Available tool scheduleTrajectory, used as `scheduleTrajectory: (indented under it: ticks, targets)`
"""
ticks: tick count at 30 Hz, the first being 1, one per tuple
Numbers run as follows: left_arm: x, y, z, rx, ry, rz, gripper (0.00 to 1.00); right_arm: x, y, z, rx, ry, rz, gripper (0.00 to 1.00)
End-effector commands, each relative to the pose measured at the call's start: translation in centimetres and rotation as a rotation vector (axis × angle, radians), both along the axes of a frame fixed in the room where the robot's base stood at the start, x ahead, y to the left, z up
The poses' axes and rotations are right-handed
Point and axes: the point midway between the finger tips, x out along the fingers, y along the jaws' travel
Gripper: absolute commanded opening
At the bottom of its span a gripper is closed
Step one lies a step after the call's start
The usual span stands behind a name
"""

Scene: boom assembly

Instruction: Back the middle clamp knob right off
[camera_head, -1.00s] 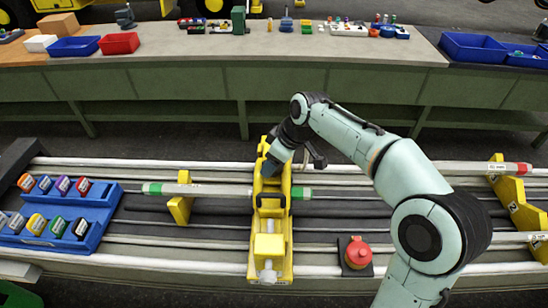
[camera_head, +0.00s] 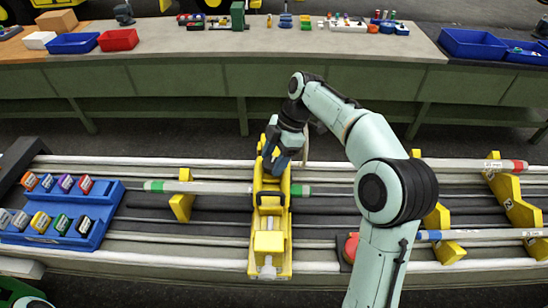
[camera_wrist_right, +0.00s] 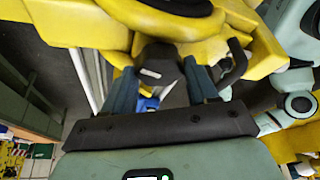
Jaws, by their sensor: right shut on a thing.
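The yellow clamp (camera_head: 269,242) stands across the rails at mid-table in the head view. A light tube (camera_head: 220,188) with green bands runs through it. My right gripper (camera_head: 273,160) is at the clamp's far end. In the right wrist view its two blue fingers (camera_wrist_right: 162,92) are shut on a dark knob (camera_wrist_right: 158,60), one finger on each side, close against the yellow clamp body (camera_wrist_right: 105,30). The knob is hidden by the gripper in the head view. I do not see my left gripper.
A blue tray (camera_head: 92,232) with several coloured pieces stands at left. Yellow supports (camera_head: 181,207) hold tubes, with more at right (camera_head: 515,205). Bins and small parts lie on the far bench (camera_head: 350,45).

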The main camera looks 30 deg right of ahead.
Motion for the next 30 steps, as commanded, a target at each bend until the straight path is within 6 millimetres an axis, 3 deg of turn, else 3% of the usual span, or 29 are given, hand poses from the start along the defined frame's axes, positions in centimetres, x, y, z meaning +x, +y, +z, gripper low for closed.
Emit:
scheduleTrajectory:
  ticks: [12, 30]
  targets:
    - [-0.04, 0.0, -0.03, 0.0, 0.0, 0.0, 0.43, 0.14, -0.07, -0.25, -0.002, 0.005, 0.257, 0.28]
    - [-0.04, 0.0, -0.03, 0.0, 0.0, 0.0, 0.43, 0.13, -0.04, -0.23, -0.003, 0.005, 0.325, 0.28]
